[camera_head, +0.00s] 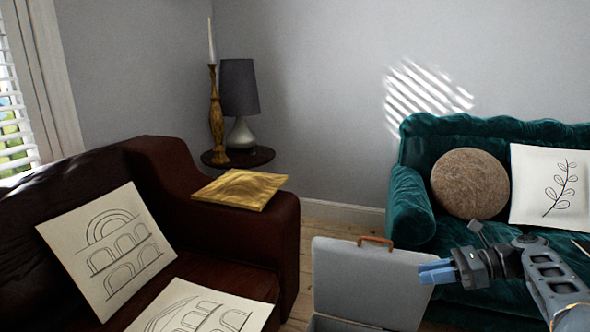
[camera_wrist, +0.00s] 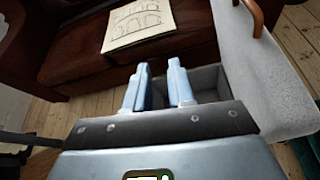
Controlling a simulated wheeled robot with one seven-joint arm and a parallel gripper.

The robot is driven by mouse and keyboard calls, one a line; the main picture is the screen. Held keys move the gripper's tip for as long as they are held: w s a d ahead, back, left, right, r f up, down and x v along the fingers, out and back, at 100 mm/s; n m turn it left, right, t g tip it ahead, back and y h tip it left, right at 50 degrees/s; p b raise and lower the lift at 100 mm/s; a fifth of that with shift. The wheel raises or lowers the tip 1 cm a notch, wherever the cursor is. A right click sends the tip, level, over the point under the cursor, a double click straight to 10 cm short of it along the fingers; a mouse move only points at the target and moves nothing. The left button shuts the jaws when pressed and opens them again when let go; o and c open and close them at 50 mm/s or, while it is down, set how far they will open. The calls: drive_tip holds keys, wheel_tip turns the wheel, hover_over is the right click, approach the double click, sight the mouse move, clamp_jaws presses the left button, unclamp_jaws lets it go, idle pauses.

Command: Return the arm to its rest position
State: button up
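My gripper (camera_head: 437,271) reaches in from the right in the head view, in front of the teal sofa and beside the raised lid of a grey case. In the wrist view my gripper's two blue fingers (camera_wrist: 160,88) stand apart with a gap between them and nothing held. The grey case (camera_head: 368,285) has its lid up, with a brown handle on top; its inside is mostly hidden in the head view. In the wrist view the case's lid (camera_wrist: 254,70) is at the right, and its dark inside shows beyond the fingers.
A dark red sofa (camera_head: 272,220) with printed cushions (camera_head: 107,250) and a yellow board (camera_head: 240,189) on its arm is at the left. A round side table (camera_head: 262,156) holds a lamp (camera_head: 239,90) and candlestick (camera_head: 216,120). A teal sofa (camera_head: 408,205) is at the right.

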drive_tip(key=s+f+n+t+h+p, duration=0.15)
drive_tip(key=s+f, duration=0.25)
drive_tip(key=f, duration=0.4)
drive_tip(key=s+a+f+h+p, duration=0.1)
drive_tip(key=s+f+h, duration=0.2)
drive_tip(key=s+f, duration=0.3)
drive_tip(key=s+f+n+t+h+p, duration=0.1)
drive_tip(key=s+f+h, duration=0.2)
drive_tip(key=f, duration=0.6)
drive_tip(key=s+a+f+n+t+h+p, duration=0.1)
drive_tip(key=s+f+n+h, duration=0.15)
drive_tip(key=s, duration=0.65)
drive_tip(key=s+f+n+h+p, duration=0.1)
drive_tip(key=s+n+h+p, duration=0.15)
drive_tip(key=s, duration=0.65)
drive_tip(key=s+a+r+n+t+h+p, duration=0.3)
drive_tip(key=s+r+n, duration=0.4)
drive_tip(key=s+r, duration=0.85)
drive_tip(key=s+a+r+n+t, duration=0.1)
drive_tip(key=s+r+n, duration=0.1)
drive_tip(key=r, duration=0.7)
drive_tip(key=s+a+r+n+t+y+p, duration=0.1)
drive_tip(key=s+a+r+n+t, duration=0.1)
drive_tip(key=r, duration=0.7)
drive_tip(key=s+a+r+n+t+y, duration=0.1)
drive_tip(key=s+r+n, duration=0.3)
drive_tip(key=r, duration=0.4)
drive_tip(key=shift+s+a+r+t, duration=0.3)
drive_tip(key=shift+s+r+t, duration=0.1)
drive_tip(key=shift+s+t, duration=0.25)
